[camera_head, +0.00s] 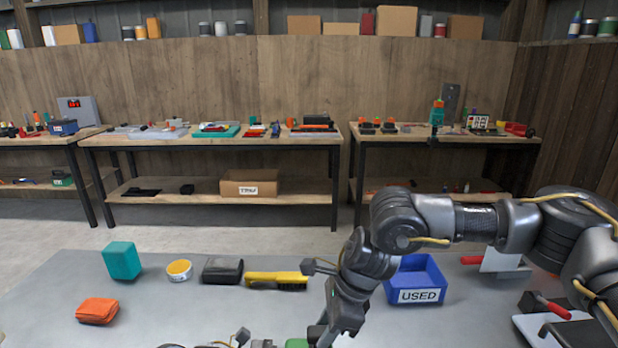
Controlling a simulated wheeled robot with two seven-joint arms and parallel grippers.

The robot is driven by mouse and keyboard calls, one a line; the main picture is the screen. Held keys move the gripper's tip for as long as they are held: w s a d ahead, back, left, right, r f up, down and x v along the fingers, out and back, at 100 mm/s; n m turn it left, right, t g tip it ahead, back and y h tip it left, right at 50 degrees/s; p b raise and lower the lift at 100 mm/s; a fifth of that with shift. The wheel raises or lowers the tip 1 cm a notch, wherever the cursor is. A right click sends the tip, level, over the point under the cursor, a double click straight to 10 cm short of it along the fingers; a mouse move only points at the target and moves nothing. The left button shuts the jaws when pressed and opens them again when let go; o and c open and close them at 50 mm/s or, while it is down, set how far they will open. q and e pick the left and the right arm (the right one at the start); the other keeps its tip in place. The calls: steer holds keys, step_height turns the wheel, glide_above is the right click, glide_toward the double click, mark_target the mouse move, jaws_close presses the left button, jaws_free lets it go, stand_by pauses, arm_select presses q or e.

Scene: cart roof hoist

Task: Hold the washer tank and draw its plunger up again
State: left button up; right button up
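A small green part (297,343) shows at the bottom edge, cut off by the frame; I cannot tell whether it is the washer tank. No plunger can be made out. My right arm comes in from the right and bends down, with its gripper (322,336) low at the bottom edge, close beside the green part. Its fingertips are cut off or hidden. Dark pieces at the bottom edge left of the green part look like my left gripper (242,341). Its fingers cannot be made out, and what either gripper holds is hidden.
On the grey table lie a teal block (121,261), an orange cloth (97,310), a yellow tin (179,270), a black pad (222,270) and a yellow brush (277,279). Red-handled tools (545,304) lie at right.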

steer(key=shift+r, duration=0.95)
stand_by(0.5)
steer(key=shift+r, duration=0.65)
stand_by(0.3)
steer(key=shift+r, duration=0.5)
stand_by(0.5)
steer(key=o, duration=1)
steer(key=shift+o, duration=0.2)
